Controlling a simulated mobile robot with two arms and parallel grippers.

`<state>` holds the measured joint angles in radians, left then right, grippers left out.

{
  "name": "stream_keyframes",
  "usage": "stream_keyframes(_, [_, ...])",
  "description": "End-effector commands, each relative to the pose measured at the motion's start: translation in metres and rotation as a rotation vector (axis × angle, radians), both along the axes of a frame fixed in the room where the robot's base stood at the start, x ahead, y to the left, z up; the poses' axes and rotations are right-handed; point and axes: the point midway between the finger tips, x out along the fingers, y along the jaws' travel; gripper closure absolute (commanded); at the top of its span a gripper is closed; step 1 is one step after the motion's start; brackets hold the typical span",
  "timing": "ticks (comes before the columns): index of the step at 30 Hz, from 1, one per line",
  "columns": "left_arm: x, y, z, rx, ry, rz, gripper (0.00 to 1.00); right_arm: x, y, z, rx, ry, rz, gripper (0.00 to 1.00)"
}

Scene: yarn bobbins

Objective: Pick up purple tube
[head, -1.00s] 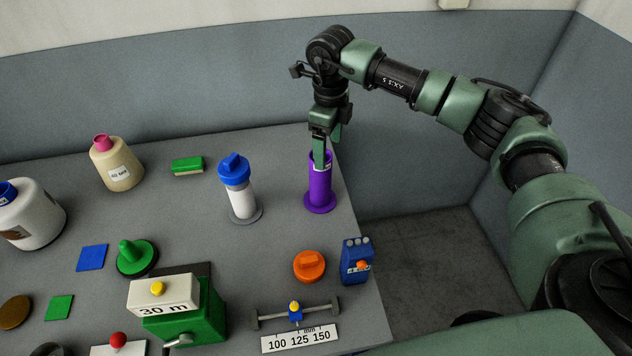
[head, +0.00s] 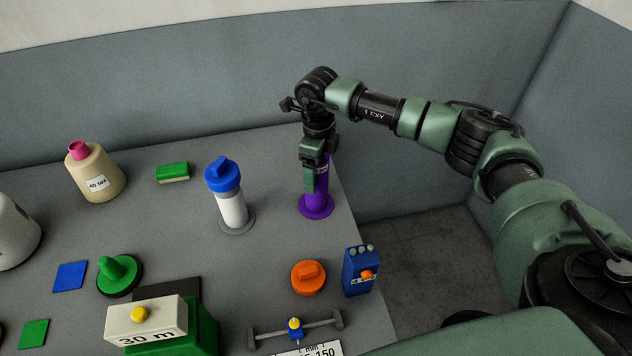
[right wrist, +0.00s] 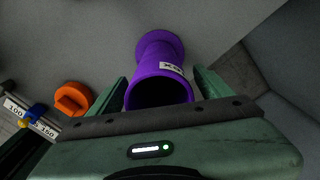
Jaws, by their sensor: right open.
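The purple tube (head: 317,199) stands upright on its round flange near the right edge of the table. In the right wrist view the tube (right wrist: 158,68) shows its open mouth and a white label. My right gripper (head: 309,188) points down at the tube and covers part of it in the head view. In the right wrist view the right gripper (right wrist: 160,90) is open, with one finger on each side of the tube's mouth. I cannot tell whether the fingers touch the tube. My left gripper is not in view.
A white tube with a blue cap (head: 232,208) stands to the left of the purple tube. An orange knob (head: 308,278) and a blue box (head: 359,270) are in front. A green block (head: 173,172) and a cream bottle (head: 97,176) stand farther left.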

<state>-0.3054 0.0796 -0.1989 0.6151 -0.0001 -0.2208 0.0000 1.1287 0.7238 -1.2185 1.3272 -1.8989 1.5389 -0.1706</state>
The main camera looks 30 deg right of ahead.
Motion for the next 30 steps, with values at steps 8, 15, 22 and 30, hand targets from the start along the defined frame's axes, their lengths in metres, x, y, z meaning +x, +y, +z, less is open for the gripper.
stream_keyframes(8, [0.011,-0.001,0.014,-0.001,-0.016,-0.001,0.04,0.000,0.000,-0.027,0.002,-0.001,0.000,0.20])
stream_keyframes(15, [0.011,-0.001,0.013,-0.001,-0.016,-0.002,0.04,0.000,0.000,-0.028,0.001,-0.002,0.000,0.34])
stream_keyframes(22, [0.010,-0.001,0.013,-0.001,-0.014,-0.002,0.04,0.000,0.000,-0.027,0.001,-0.002,0.000,0.86])
stream_keyframes(30, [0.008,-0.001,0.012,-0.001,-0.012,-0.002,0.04,0.001,0.000,-0.025,0.002,-0.002,0.000,0.86])
